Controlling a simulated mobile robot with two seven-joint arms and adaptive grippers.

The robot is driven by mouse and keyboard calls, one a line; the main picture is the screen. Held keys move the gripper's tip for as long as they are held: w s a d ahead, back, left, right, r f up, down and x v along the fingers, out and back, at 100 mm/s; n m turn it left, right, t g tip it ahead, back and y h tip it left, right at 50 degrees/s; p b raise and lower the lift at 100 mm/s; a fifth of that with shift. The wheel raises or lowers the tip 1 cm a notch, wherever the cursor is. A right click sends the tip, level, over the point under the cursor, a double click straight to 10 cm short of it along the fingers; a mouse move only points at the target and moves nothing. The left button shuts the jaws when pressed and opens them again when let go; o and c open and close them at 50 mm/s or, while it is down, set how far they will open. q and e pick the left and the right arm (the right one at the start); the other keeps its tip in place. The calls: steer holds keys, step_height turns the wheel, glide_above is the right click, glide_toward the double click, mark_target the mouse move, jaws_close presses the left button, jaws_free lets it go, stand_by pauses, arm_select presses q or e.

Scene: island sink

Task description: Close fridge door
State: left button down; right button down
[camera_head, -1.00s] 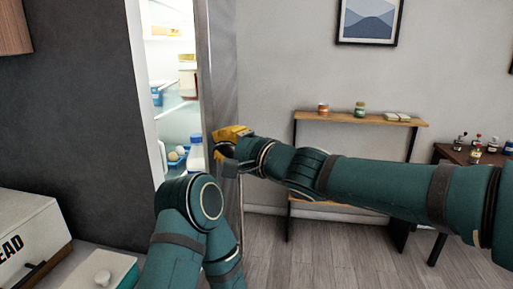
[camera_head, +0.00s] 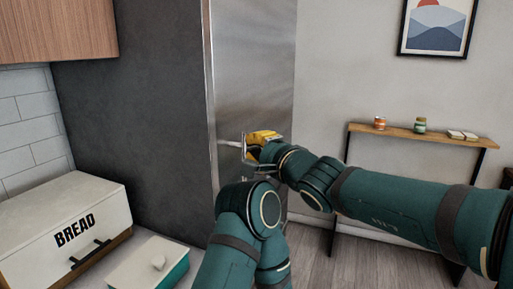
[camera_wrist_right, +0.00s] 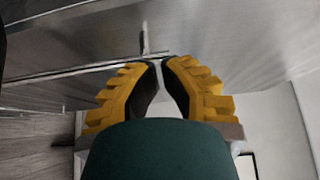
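The fridge door (camera_head: 250,75) is a brushed steel panel. In the head view it lies up against the dark side of the fridge (camera_head: 150,110), with no interior or shelves showing; I cannot tell whether a thin gap is left along the edge. A pale metal handle (camera_head: 232,146) sticks out low on the door. My right gripper (camera_head: 250,147) is at the door's front beside the handle. In the right wrist view its yellow fingers (camera_wrist_right: 160,65) are nearly together at the tips with nothing seen between them, facing the steel surface. My left gripper is out of view.
A bread box (camera_head: 65,225) and a white-lidded container (camera_head: 150,265) stand on the counter at the left. A wooden shelf table (camera_head: 430,135) with jars stands against the wall at the right. Wooden floor (camera_head: 320,260) is clear between.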

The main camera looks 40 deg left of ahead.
steer(key=v, duration=1.2)
steer(key=w+d+f+g+h, duration=0.1)
steer(key=w+d+f+h, duration=0.3)
steer(key=f, duration=0.7)
steer(key=s+d+f+h, duration=0.1)
steer(key=d+f+h, duration=0.1)
steer(key=d+f, duration=0.75)
steer(key=w+d+f+g+h, duration=0.15)
steer(key=f+h, duration=0.25)
steer(key=f, duration=1)
steer(key=s+d+f+h, duration=0.1)
steer(key=s+d+f, duration=0.5)
steer(key=d+f, duration=0.3)
steer(key=s+d+f+n+h, duration=0.1)
steer(key=s+d+f+h, duration=0.1)
steer(key=s+d+f, duration=0.4)
steer(key=shift+d+f+n+g, duration=0.3)
steer(key=shift+d+f+g, duration=0.15)
steer(key=shift+d+f, duration=2.25)
steer(key=shift+a+f, duration=0.5)
steer(key=shift+a, duration=0.05)
